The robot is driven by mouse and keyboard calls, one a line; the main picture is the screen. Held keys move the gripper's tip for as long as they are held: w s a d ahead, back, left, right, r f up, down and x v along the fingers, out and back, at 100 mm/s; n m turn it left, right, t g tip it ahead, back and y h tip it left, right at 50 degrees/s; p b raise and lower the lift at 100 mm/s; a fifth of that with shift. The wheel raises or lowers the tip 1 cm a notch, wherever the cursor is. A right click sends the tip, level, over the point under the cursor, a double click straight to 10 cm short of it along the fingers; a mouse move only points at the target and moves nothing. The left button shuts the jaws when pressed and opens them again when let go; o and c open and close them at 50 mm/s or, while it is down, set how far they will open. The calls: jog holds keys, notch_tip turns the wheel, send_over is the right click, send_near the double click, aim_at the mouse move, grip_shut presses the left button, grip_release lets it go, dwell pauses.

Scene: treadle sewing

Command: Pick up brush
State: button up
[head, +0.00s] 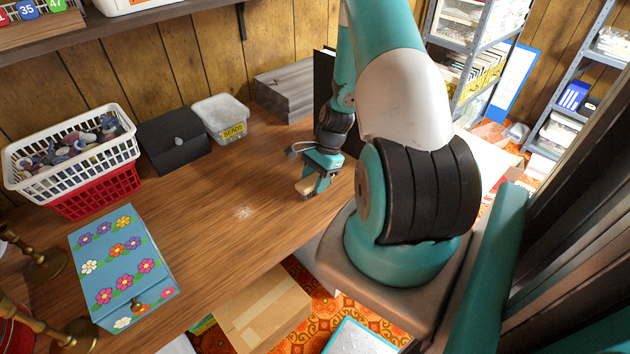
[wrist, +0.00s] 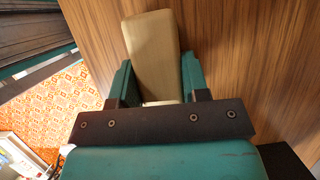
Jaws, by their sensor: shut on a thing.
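My gripper (head: 309,191) is low over the right end of the wooden table (head: 243,175). Its jaws are shut on a tan, block-shaped piece, which I take to be the brush (wrist: 153,50). In the wrist view the brush sticks out beyond the two teal fingers (wrist: 160,85). In the head view only a small tan end of the brush (head: 304,187) shows at the fingertips. No bristles can be made out. I cannot tell whether the brush touches the table.
A flowered blue box (head: 122,268), a white basket (head: 72,158) over a red one (head: 97,193), a black box (head: 173,140), a beads tub (head: 220,119) and a grey box (head: 284,90) stand on the table. Its middle is clear. A cardboard box (head: 262,312) sits below the front edge.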

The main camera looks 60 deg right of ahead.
aim_at(315, 178)
notch_tip(315, 178, up, 20)
jog(key=shift+r, duration=0.2)
